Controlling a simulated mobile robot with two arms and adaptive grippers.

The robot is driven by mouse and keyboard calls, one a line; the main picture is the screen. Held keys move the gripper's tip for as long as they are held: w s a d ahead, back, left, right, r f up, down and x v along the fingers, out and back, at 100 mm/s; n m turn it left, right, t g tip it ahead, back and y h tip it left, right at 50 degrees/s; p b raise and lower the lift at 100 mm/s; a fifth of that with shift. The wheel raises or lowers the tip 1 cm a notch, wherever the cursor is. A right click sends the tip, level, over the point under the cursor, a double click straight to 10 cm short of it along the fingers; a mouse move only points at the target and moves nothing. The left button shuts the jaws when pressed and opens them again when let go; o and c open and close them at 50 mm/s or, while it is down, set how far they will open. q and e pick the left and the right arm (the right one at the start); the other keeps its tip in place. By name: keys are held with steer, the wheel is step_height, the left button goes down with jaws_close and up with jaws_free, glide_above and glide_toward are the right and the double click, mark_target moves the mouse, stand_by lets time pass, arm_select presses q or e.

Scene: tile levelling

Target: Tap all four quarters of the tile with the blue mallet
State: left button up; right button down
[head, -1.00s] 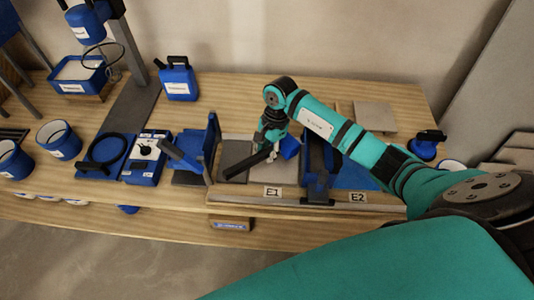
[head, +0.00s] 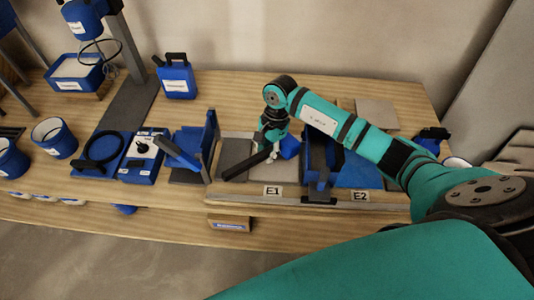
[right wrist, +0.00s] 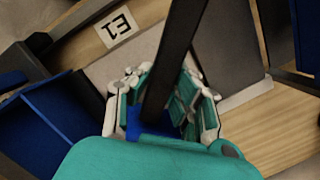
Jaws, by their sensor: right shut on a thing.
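My right gripper (head: 270,148) is shut on the blue mallet. It hangs over the bay marked E1. A long dark bar of the mallet (head: 246,165) sticks out to the front left, and a blue part (head: 290,147) shows right of the fingers. In the right wrist view the fingers (right wrist: 162,105) close around the dark bar (right wrist: 178,60), beside the blue part. Below lie a dark grey slab (head: 234,151) and a paler surface (right wrist: 135,58); the arm and mallet partly hide them. I cannot tell whether the mallet touches anything. My left gripper is out of view.
Blue upright stands (head: 210,140) and (head: 318,165) flank the E1 bay. The E2 bay (head: 358,178) lies to the right, with a pale slab (head: 377,114) behind it. A blue gauge box (head: 142,158), cups (head: 54,138) and a jug (head: 176,80) stand left.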

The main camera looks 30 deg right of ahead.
steer(key=shift+r+p, duration=0.6)
steer(key=shift+r, duration=1.1)
